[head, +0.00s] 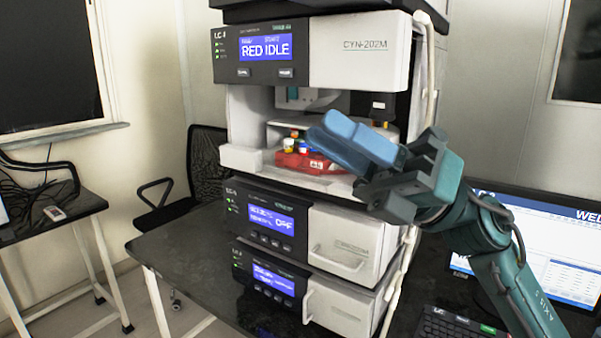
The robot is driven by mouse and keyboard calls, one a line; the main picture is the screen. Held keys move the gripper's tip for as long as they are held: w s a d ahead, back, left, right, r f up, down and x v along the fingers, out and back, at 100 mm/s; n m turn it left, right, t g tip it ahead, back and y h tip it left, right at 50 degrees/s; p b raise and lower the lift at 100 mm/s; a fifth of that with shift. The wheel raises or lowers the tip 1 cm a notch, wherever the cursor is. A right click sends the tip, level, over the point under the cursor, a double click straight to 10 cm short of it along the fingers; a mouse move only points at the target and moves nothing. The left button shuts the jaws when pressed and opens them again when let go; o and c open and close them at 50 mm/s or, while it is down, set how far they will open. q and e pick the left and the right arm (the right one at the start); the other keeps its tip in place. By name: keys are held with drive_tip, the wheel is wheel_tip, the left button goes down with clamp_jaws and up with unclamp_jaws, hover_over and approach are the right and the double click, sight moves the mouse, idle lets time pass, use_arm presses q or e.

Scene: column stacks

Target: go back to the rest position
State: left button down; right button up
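My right gripper (328,132) is in the middle of the head view, its arm coming in from the lower right. Its two blue fingers lie side by side with no visible gap and nothing seen between them. They point left, in front of the open bay of the top instrument (358,52). A red rack (292,160) with small coloured-cap vials (289,144) sits in that bay, partly hidden behind the fingers. Whether the fingers touch anything there is unclear. My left gripper is not in view.
The top display reads RED IDLE. Two more instruments (340,240) with handled drawers are stacked below on a dark table (180,245). A monitor (550,250) and keyboard (455,325) stand at the right, close to my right arm. A chair (205,160) and side table (60,220) are at the left.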

drive_tip(key=w+d+f+m+t+h+p, duration=0.1)
drive_tip(key=w+d+f+m+t+h, duration=0.2)
drive_tip(key=f+m+t, duration=0.65)
drive_tip(key=w+d+f+m+t+h, duration=0.25)
drive_tip(key=f+m+t+h, duration=0.3)
drive_tip(key=m, duration=0.65)
drive_tip(key=w+d+f+m+t+h+p, duration=0.1)
drive_tip(key=w+d+f+m+t+h, duration=0.15)
drive_tip(key=f+m+t+h, duration=0.55)
drive_tip(key=s+d+f+m+g+h, duration=0.1)
drive_tip(key=s+f+m+g, duration=0.3)
drive_tip(key=f, duration=0.5)
drive_tip(key=s+d+f+m+g+h, duration=0.1)
drive_tip(key=s+f+m+g+h, duration=0.1)
drive_tip(key=f+m, duration=0.6)
drive_tip(key=s+f+m+g+h+p, duration=0.1)
drive_tip(key=s+f+g, duration=0.4)
drive_tip(key=s+f, duration=0.6)
wheel_tip(320, 180, down, 2)
drive_tip(key=shift+s+d+f+m+g, duration=0.2)
drive_tip(key=shift+s+m+g, duration=0.15)
drive_tip(key=shift+m, duration=0.5)
drive_tip(key=shift+s+h, duration=0.1)
drive_tip(key=shift+h, duration=0.15)
